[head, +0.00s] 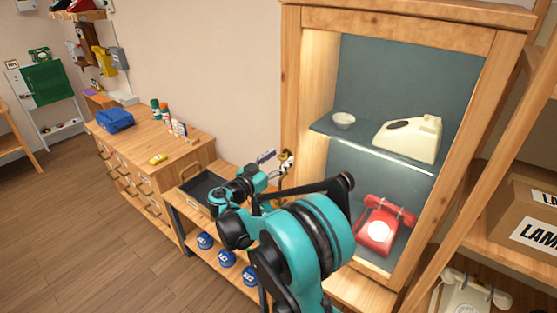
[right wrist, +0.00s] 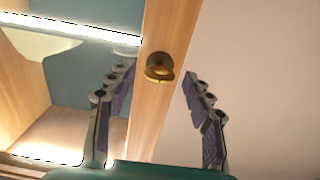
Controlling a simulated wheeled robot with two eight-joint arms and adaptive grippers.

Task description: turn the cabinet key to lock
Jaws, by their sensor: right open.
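The wooden cabinet (head: 292,60) has a glazed front with a cream phone (head: 410,138) and a red phone (head: 382,225) on its shelves. A brass key (right wrist: 159,68) shows in the right wrist view on the cabinet's wooden door stile. In the head view it is a small brass spot (head: 284,154) on the left stile, partly covered by my gripper. My right gripper (head: 284,168) is open, and the right wrist view shows its two fingers (right wrist: 160,78) apart on either side of the key, not visibly touching it. My left gripper is not in view.
A low bench with a dark tray (head: 203,187) stands left of the cabinet, with blue round items (head: 227,258) below. A wooden drawer unit (head: 150,150) stands farther left. A shelf with a cardboard box (head: 515,215) is close on the right. The floor at left is clear.

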